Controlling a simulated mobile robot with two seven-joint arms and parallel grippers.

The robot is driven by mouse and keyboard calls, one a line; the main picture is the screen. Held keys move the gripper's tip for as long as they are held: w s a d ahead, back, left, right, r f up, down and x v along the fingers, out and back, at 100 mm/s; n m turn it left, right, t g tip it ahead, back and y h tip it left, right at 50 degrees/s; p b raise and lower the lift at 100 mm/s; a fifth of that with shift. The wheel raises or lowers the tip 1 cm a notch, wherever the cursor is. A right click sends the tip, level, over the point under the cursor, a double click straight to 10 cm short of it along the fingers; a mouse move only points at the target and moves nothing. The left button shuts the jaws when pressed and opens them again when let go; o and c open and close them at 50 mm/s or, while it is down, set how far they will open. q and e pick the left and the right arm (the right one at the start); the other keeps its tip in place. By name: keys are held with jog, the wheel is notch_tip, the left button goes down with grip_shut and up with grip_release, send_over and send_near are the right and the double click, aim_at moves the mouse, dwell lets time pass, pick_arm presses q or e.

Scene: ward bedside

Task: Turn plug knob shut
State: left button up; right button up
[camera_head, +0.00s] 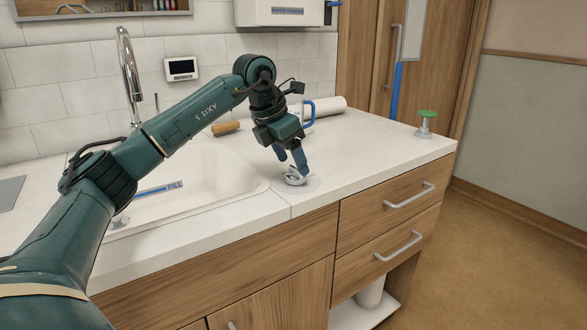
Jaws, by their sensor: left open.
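A small pale knob (295,180) sits on a round light base on the white counter, just right of the sink. It looks like the plug knob; its turn position is too small to tell. My left gripper (292,163) points down right over it, open, with its blue fingertips at the knob's top. The fingers hide part of the knob, and I cannot tell whether they touch it. A round metal drain plug (120,221) shows at the left in the sink (215,192), partly behind my left arm. My right gripper is not in view.
A tall chrome tap (129,75) stands behind the sink. A brown-handled brush (226,127), a white roll (330,106) and a blue-handled item (309,113) lie behind my gripper. A green-topped dispenser (426,122) stands at the counter's right end. The counter between is clear.

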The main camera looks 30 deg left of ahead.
aim_at(296, 174)
pick_arm(q)
jog(key=shift+x, duration=1.15)
jog(key=shift+c, duration=0.5)
